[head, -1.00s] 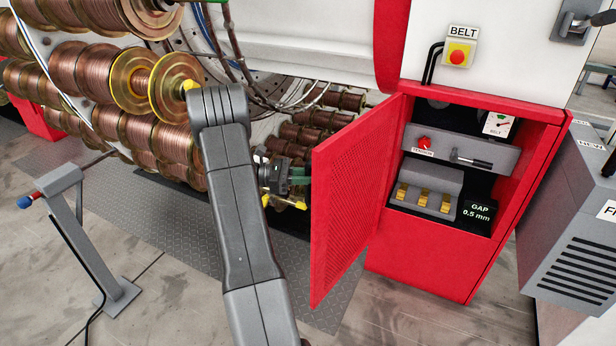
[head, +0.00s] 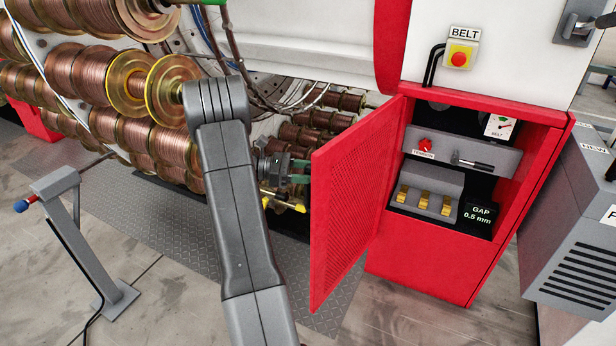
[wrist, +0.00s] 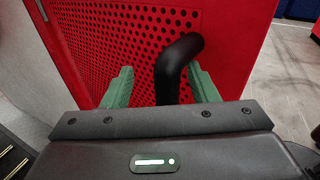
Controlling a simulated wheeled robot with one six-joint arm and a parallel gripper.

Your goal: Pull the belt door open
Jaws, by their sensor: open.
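The belt door (head: 352,200) is a red perforated panel standing swung out from the red cabinet (head: 430,262), whose inside is exposed. In the wrist view the door (wrist: 125,45) fills most of the picture, with a black curved handle (wrist: 176,62) on it. My gripper (wrist: 162,88) is open, its green fingers on either side of the handle; I cannot tell whether they touch it. In the head view my gripper (head: 300,172) is at the door's left side, its fingertips partly hidden behind the door edge.
Inside the cabinet are a grey tension panel (head: 462,152), a gap display (head: 480,216) and a gauge (head: 499,126). Copper spools (head: 150,85) crowd the upper left. A grey post (head: 85,240) stands at left, a grey vented box (head: 572,225) at right. The floor before the door is clear.

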